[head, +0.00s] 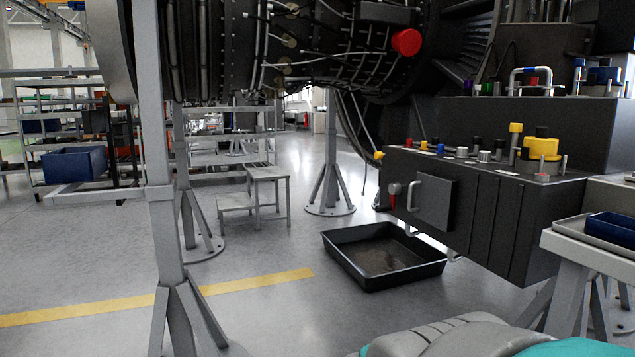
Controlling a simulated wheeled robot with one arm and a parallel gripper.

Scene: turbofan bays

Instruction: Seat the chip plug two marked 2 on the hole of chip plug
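I cannot pick out the chip plug marked 2 or its hole; no marking is legible at this distance. A dark gearbox-like housing (482,205) on the right carries a row of small fittings on top. Among them are a silver fitting (484,155), a black fitting (500,149), a blue one (440,149) and a yellow cap (542,147). My gripper is not in view; a grey and teal part of my body shows at the bottom edge.
A black drip tray (352,276) lies on the floor left of the housing. A grey stand post (165,225) rises at the left. A bench with a blue tray (612,229) is at the right edge. Steps (268,177) and shelving stand behind. The left floor is mostly clear.

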